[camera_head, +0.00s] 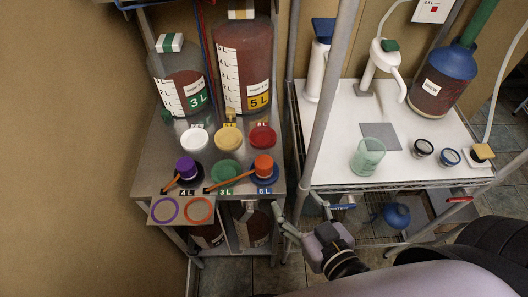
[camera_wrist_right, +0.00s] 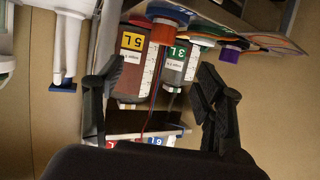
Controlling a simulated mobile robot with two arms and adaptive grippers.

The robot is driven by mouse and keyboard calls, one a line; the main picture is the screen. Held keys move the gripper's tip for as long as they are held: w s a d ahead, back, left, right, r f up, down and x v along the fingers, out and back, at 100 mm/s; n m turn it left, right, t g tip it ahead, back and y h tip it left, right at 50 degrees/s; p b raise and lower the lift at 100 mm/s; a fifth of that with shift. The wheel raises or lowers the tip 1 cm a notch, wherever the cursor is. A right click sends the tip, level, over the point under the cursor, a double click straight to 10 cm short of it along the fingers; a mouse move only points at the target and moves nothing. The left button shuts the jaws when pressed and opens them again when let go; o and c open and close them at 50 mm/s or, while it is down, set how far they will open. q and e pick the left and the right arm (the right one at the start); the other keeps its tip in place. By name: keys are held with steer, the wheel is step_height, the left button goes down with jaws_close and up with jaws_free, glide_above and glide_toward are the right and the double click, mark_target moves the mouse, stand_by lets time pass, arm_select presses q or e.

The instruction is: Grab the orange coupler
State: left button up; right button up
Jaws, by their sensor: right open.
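The orange coupler (camera_head: 264,165) stands upright on a blue round piece at the right front of the metal bench, with an orange strip reaching left from it. In the right wrist view, which is turned upside down, an orange part (camera_wrist_right: 166,21) shows at the top, against a blue piece. My right gripper (camera_head: 302,218) is open and empty, below and to the right of the coupler in the head view, beyond the bench's front edge and apart from it. Its two dark fingers (camera_wrist_right: 155,85) are spread in the wrist view. My left gripper is not in view.
A purple coupler (camera_head: 186,168) stands left of the orange one, with a green lid (camera_head: 226,172) between. A grey post (camera_head: 326,110) and a white shelf (camera_head: 330,170) stand to the right.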

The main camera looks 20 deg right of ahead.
glide_toward(267, 167)
steer(key=x, duration=0.6)
steer(key=shift+w+d+b, duration=0.1)
steer(key=shift+d+b, duration=0.1)
steer(key=shift+b, duration=0.15)
steer(key=shift+w+f, duration=0.15)
steer(key=shift+w, duration=0.1)
steer(key=shift+w+a+p, duration=0.15)
steer(key=shift+w+p, duration=0.2)
steer(key=shift+w, duration=0.05)
steer(key=shift+p+x, duration=0.75)
steer(key=shift+x, duration=1.5)
steer(key=shift+s+a+f, duration=0.1)
steer(key=shift+a, duration=0.05)
steer(key=shift+c, duration=0.5)
steer(key=c, duration=1.3)
